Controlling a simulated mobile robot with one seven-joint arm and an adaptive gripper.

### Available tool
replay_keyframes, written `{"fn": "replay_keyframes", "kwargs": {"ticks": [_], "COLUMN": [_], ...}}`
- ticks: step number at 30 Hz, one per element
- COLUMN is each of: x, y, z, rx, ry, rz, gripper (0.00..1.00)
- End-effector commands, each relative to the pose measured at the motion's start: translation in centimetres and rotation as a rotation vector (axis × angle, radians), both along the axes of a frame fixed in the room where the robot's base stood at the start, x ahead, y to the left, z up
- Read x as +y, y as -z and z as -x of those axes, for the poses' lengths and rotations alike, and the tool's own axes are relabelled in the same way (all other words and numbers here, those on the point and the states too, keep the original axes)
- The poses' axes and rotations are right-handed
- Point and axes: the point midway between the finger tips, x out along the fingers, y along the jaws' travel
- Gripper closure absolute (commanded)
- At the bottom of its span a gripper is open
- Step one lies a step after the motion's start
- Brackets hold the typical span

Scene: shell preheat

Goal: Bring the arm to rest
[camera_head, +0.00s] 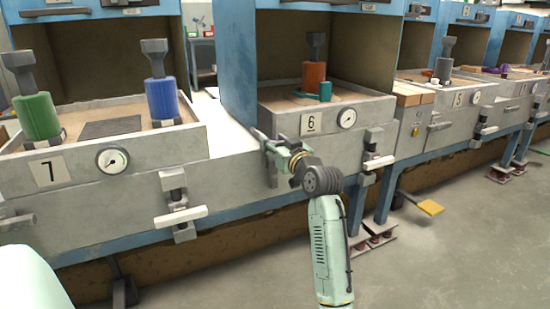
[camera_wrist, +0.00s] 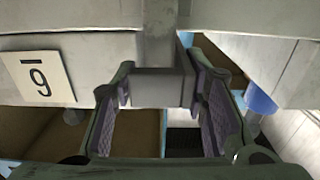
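My gripper (camera_head: 278,152) is at the left front clamp (camera_head: 268,160) of the station marked 6 (camera_head: 311,123). In the wrist view my gripper (camera_wrist: 160,95) has its two fingers, with purple ridged pads, spread apart on either side of the clamp's grey block (camera_wrist: 160,88). Firm contact between the pads and the block cannot be made out. The number plate (camera_wrist: 37,78) appears upside down there, reading like a 9. My arm reaches forward from the lower part of the head view.
Station 7's box (camera_head: 95,205), with a front clamp (camera_head: 179,207), stands left. Station 6's right clamp (camera_head: 374,150) is close to my arm. A yellow pedal (camera_head: 430,207) sticks out low on the right. Open floor (camera_head: 450,260) lies at the lower right.

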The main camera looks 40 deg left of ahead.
Motion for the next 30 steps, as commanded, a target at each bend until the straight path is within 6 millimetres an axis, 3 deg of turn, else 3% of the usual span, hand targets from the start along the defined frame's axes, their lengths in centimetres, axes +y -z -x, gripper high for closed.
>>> {"fn": "replay_keyframes", "kwargs": {"ticks": [6,23,26,29,30], "x": [0.0,0.1,0.4,1.1,1.4], "y": [-1.7,-1.8,-2.6,-5.0,-6.5], "z": [0.0,0.1,1.1,3.8,5.6], "rx": [0.000,-0.001,-0.022,-0.078,-0.113], "ry": [-0.001,-0.001,-0.004,-0.010,-0.014], "rz": [0.000,-0.001,-0.018,-0.064,-0.095], "gripper": [0.60,0.60,0.60,0.60,0.60]}}
